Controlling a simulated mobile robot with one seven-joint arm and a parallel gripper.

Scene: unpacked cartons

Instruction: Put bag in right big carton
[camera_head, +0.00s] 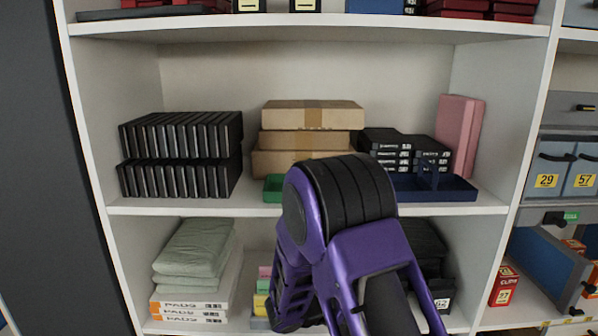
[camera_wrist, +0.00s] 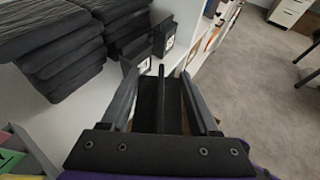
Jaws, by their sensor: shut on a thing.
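In the wrist view my gripper (camera_wrist: 160,76) is shut on a dark, narrow, flat thing (camera_wrist: 160,105) standing between its two grey fingers. I cannot tell from its visible edge whether it is the bag. Beside it on the left, a stack of black, soft-looking folded items (camera_wrist: 60,50) lies on the white shelf. In the head view my purple arm covers the middle of the lower shelf, and my gripper is hidden behind it. No open big carton shows in either view.
Closed brown boxes (camera_head: 312,114) stand on the middle shelf, with black cases (camera_head: 180,153) to their left and a blue tray (camera_head: 436,188) to their right. Green folded cloths (camera_head: 195,250) lie at lower left. Open floor (camera_wrist: 262,75) shows right of the shelf.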

